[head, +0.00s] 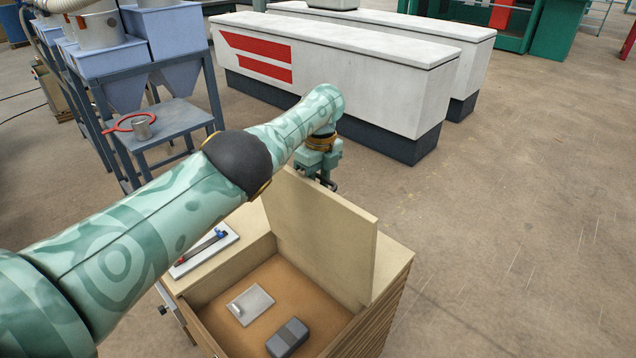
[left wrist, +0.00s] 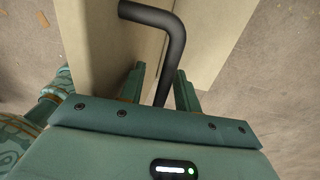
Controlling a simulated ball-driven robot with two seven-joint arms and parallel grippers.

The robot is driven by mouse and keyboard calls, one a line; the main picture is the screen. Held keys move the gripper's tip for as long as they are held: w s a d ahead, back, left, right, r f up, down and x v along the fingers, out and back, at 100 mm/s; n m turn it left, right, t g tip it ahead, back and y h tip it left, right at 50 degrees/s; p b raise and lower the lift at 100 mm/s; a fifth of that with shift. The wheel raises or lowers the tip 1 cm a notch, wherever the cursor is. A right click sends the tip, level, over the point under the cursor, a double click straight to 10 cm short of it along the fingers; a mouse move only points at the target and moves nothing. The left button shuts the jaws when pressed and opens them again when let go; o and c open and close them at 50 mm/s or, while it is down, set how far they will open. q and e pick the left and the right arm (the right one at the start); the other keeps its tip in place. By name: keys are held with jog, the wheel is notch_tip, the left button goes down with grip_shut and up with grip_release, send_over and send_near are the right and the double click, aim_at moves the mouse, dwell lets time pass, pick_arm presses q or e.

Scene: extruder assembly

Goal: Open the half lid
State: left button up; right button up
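The half lid (head: 322,235) is a beige panel standing steeply upright along the middle of the wooden box (head: 395,285); the near half of the box is uncovered. My left arm reaches over the box from the left. My left gripper (head: 322,182) is at the lid's far side, partly hidden by it. In the left wrist view, a bent black handle (left wrist: 172,45) on a beige panel runs between the fingers of my left gripper (left wrist: 160,88). A gap shows between one finger and the handle, so the fingers look open around it. My right gripper is out of view.
Inside the box lie a grey block (head: 288,337) and a pale plate (head: 250,304). A white tray (head: 205,250) with small parts sits on the box's left ledge. A blue machine stand (head: 165,120) and a long white cabinet (head: 340,75) stand behind. Floor at right is clear.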

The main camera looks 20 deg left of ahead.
pick_arm(q)
jog(key=r, duration=0.7)
jog(key=shift+w+d+r, duration=0.1)
jog(key=shift+w+r, duration=0.1)
jog(key=shift+w, duration=0.05)
jog(key=shift+r, duration=0.1)
